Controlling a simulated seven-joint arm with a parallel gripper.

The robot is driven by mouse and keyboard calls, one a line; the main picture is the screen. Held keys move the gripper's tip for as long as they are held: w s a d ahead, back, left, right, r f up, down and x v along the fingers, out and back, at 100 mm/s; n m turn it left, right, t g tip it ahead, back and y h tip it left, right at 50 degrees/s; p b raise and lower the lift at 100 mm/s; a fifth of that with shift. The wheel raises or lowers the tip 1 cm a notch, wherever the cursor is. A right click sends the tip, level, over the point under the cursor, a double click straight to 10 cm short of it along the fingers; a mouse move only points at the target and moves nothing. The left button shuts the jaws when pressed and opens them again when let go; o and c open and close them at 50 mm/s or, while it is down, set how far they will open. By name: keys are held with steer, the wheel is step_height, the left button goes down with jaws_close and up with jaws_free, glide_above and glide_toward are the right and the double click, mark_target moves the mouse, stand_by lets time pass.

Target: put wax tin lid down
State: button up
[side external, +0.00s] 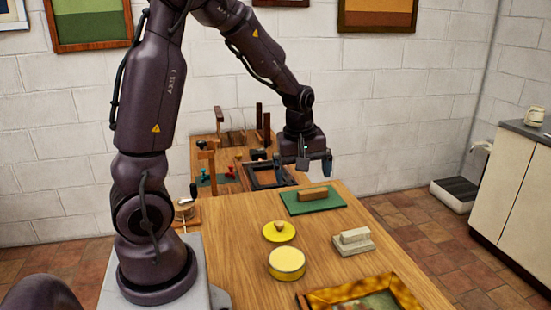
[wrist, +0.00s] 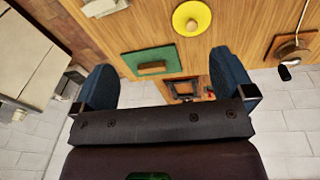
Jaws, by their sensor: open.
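The yellow wax tin lid (side external: 280,238), a flat disc with a small knob on top, lies on the wooden table beside the round yellow tin (side external: 287,265). The tin stands separate from the lid, with a pale yellow top. The lid also shows at the top of the wrist view (wrist: 191,28), knob up; the tin is not seen there. My gripper (side external: 304,163) is raised beyond the lid, near the far end of the table, apart from it. In the wrist view its two blue fingers (wrist: 160,82) are spread wide with nothing between them.
A green mat (side external: 330,206) bears a wooden block (side external: 312,194). A grey block (side external: 354,241) lies to the right and a gilt picture frame (side external: 408,293) at the front. A second table behind holds a dark frame (side external: 254,174), clamps and tools.

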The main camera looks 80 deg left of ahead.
steer(key=s+d+r+m+t, duration=0.2)
steer(key=s+d+r+m, duration=0.3)
steer(key=d+m, duration=0.3)
steer(key=s+d+r+m+t+h, duration=0.1)
steer(key=s+d+r+m+t, duration=0.1)
steer(key=s+d+r+m, duration=0.4)
step_height(320, 180, up, 2)
steer(key=d+m, duration=0.2)
steer(key=shift+d+m, duration=0.15)
steer(key=shift+m, duration=0.15)
